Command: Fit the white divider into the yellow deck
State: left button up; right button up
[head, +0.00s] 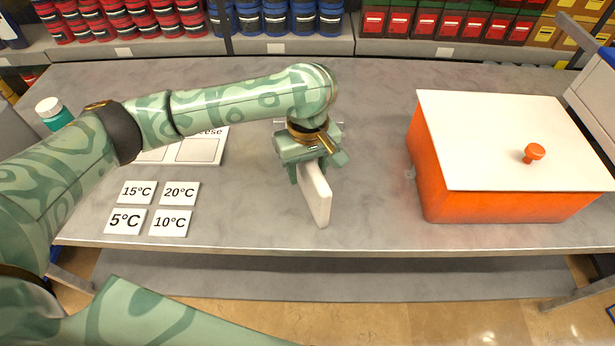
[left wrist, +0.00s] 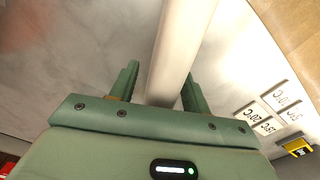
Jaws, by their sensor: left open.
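The white divider (head: 318,200) is a flat white slab standing on edge near the front of the grey table, at the middle of the head view. My left gripper (head: 312,168) is above its rear part, pointing down. In the left wrist view the divider (left wrist: 182,45) runs between the two green fingers of the left gripper (left wrist: 161,78), with a gap visible at the left finger. The jaws are open around it. I cannot make out a yellow deck in either view. My right gripper is not in view.
An orange box (head: 500,207) with a white lid (head: 480,140) and orange knob stands at the right. Several temperature cards (head: 168,223) and a white board (head: 205,151) lie at the left. A teal bottle (head: 54,116) stands at the far left. Table between divider and box is clear.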

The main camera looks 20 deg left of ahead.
pick_arm(q)
grip_shut()
